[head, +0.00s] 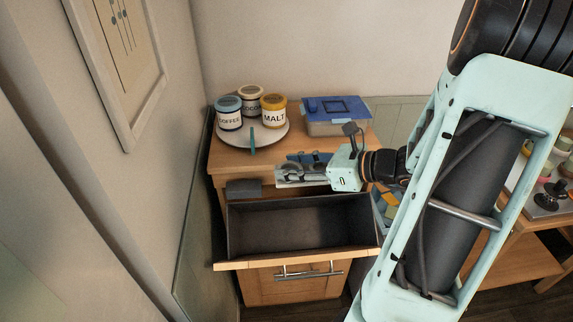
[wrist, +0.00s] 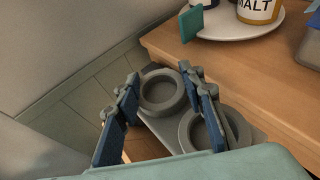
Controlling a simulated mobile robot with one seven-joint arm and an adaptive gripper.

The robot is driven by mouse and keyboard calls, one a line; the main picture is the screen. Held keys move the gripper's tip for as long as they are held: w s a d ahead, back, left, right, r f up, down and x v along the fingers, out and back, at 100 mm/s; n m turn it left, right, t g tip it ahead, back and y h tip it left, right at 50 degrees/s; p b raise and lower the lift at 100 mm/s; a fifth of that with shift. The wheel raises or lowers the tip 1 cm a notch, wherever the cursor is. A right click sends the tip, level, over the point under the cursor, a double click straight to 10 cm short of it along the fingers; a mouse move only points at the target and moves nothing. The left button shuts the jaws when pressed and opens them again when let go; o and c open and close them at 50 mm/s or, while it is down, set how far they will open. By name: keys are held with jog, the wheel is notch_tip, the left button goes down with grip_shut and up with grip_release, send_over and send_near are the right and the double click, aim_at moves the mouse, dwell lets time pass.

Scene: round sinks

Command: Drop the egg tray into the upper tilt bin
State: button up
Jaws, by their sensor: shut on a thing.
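The grey egg tray (wrist: 166,134) has round cups and sits between the two blue-padded fingers of my gripper (wrist: 160,112) in the wrist view. In the head view, my gripper (head: 306,166) is shut on the egg tray (head: 290,178), held just behind and above the upper tilt bin. Part of the tray is hidden by the fingers. The upper tilt bin (head: 262,236) is tilted open, with a dark, empty-looking inside and a wooden front edge. Below it is a closed wooden front with a metal bar handle (head: 310,272).
A round white tray (head: 262,142) holds several labelled jars on the wooden cabinet top. A blue-lidded box (head: 337,112) stands at the back. A small dark grey block (head: 243,188) is near the cabinet's left front. A wall stands close on the left.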

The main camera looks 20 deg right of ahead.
notch_tip(320, 180, down, 15)
jog(key=b, duration=1.3)
jog(key=shift+r, duration=0.1)
jog(key=o, duration=1.2)
jog(key=shift+o, duration=0.2)
jog(key=v, duration=1.2)
